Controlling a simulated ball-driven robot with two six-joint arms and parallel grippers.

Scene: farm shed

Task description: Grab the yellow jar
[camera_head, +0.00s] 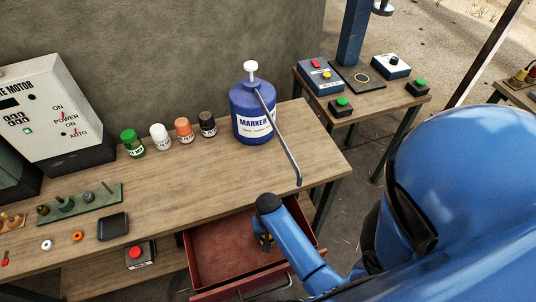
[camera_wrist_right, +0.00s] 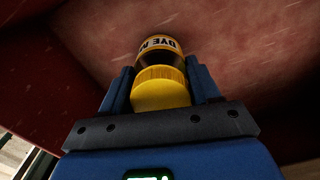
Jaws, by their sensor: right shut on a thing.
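The yellow jar (camera_wrist_right: 161,92) is between the fingers of my right gripper (camera_wrist_right: 160,78) in the right wrist view. Its ribbed yellow lid is toward the camera, and a pale label with dark letters shows beyond a dark band. The gripper is shut on the jar, inside the open red drawer (camera_head: 215,248). In the head view my right arm reaches down into this drawer and hides most of the gripper and jar. I cannot tell whether the jar touches the drawer floor. My left gripper is not in view.
Green, white, orange and black jars (camera_head: 183,130) stand in a row on the wooden bench (camera_head: 175,195). A blue pump bottle (camera_head: 252,112) stands right of them, its long spout slanting toward the drawer. A red-button box (camera_head: 140,255) is left of the drawer.

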